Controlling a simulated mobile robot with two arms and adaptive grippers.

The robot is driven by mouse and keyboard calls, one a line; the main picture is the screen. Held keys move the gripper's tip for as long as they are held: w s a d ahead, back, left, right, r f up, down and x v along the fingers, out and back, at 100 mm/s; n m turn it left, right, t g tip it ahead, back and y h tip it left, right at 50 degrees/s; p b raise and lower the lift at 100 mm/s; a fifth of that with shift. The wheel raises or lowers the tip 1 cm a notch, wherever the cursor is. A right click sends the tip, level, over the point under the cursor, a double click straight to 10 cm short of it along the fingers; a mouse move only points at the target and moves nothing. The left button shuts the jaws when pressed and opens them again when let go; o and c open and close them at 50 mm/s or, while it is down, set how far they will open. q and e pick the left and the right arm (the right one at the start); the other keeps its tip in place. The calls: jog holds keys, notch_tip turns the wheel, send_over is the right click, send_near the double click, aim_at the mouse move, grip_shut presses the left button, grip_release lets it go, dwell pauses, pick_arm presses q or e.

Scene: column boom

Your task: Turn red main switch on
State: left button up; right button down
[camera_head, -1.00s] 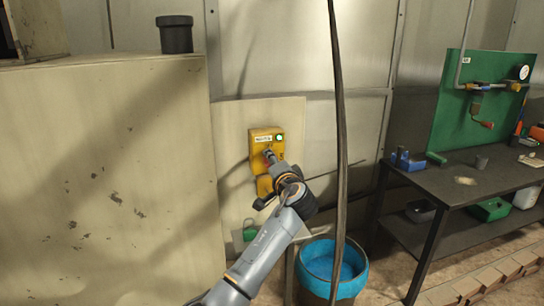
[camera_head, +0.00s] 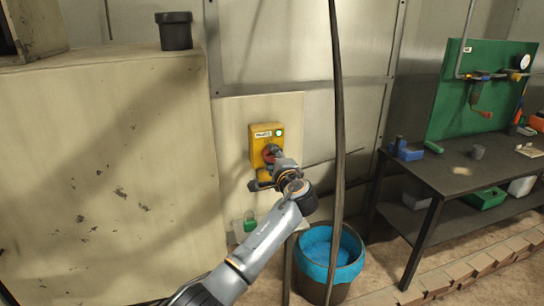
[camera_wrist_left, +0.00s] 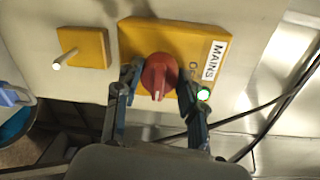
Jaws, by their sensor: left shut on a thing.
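The red main switch (camera_head: 270,153) is a round knob on a yellow box (camera_head: 258,138) labelled MAINS, fixed to a pale wall panel. In the left wrist view the red knob (camera_wrist_left: 158,75) sits between the two fingers of my left gripper (camera_wrist_left: 160,88), which is shut on it. In the head view my left gripper (camera_head: 270,163) partly covers the knob. My right gripper is not in view.
A second yellow box (camera_wrist_left: 82,47) with a pale lever is beside the switch. A blue-lined bin (camera_head: 345,250) stands below right. A dark cable (camera_head: 338,110) hangs right of my arm. A pale cabinet (camera_head: 100,180) is at left, a workbench (camera_head: 460,172) at right.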

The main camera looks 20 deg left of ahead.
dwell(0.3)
pick_arm(q)
jog(key=o, duration=1.2)
jog(key=v, duration=1.2)
